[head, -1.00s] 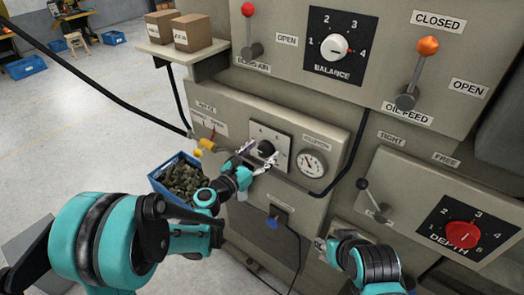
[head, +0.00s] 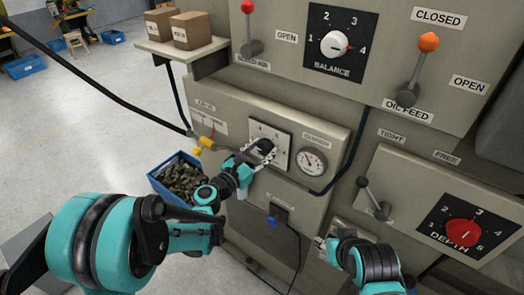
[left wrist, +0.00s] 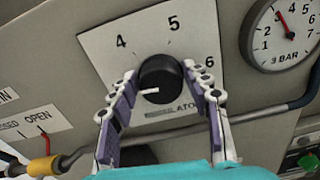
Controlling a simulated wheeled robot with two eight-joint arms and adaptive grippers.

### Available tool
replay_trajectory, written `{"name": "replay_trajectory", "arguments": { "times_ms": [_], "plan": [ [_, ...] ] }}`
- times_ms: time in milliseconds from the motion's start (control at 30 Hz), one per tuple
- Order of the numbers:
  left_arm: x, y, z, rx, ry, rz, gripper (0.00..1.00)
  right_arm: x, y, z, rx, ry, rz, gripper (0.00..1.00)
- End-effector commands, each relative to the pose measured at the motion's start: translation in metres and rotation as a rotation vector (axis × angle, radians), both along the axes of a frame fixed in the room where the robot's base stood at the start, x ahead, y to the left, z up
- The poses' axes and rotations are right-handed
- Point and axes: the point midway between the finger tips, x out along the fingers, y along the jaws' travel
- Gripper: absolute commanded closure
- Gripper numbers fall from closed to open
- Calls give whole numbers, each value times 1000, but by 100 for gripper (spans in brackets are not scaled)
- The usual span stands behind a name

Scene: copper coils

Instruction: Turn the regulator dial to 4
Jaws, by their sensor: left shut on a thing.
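The regulator dial is a round black knob (left wrist: 161,79) on a white plate (left wrist: 105,45) marked 4, 5 and 6. Its white pointer mark faces left in the left wrist view, below the direction of the 4. In the head view the black knob (head: 266,146) sits on the middle panel. My left gripper (left wrist: 162,100) has one finger on each side of the knob and is shut on it. It also shows in the head view (head: 257,154). My right gripper (head: 326,246) is low in the head view, away from the dial, its jaws unclear.
A pressure gauge (head: 312,161) is right of the dial. A yellow-handled valve (head: 205,142) is to its left. A blue crate (head: 157,185) of dark pieces stands below left. A red depth dial (head: 463,233) and levers are on the right panels.

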Motion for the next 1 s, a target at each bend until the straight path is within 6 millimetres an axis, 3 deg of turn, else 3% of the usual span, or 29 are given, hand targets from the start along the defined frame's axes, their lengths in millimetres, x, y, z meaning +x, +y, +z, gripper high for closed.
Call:
{"name": "replay_trajectory", "arguments": {
  "times_ms": [500, 1000],
  "plan": [
    [-1, -2, -3, 355, -260, 1, 81, 0, 0, -30, 0, 0, 0, 60],
    [-2, -4, -3, 674, -490, 0, 81, 0, 0, -47, 0, 0, 0, 60]
  ]
}}
